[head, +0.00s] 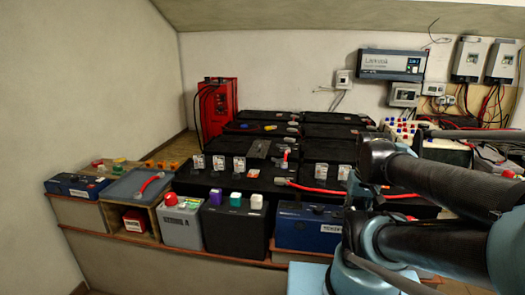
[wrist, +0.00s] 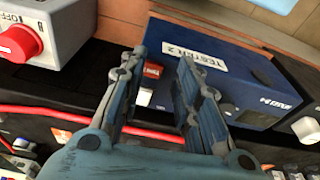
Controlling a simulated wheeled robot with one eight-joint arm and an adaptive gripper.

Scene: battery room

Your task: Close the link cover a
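I cannot tell which part is link cover a. Several small clear-and-white covers stand on the black batteries in the head view, one at the left (head: 198,162) and another further right (head: 344,172). Their labels are too small to read. My gripper (wrist: 162,57) is open in the wrist view, its two fingers apart with nothing held. Between and beyond the fingers is a blue tester box (wrist: 232,70) with a red-and-white switch (wrist: 150,76). The box also shows in the head view (head: 305,228). My arm covers the right side of the head view.
A red cable (head: 310,188) runs over the batteries. A grey box with a red knob (head: 182,222) and a black box with coloured caps (head: 235,226) stand along the front edge. A red unit (head: 217,108) stands at the back, and inverters (head: 392,65) hang on the wall.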

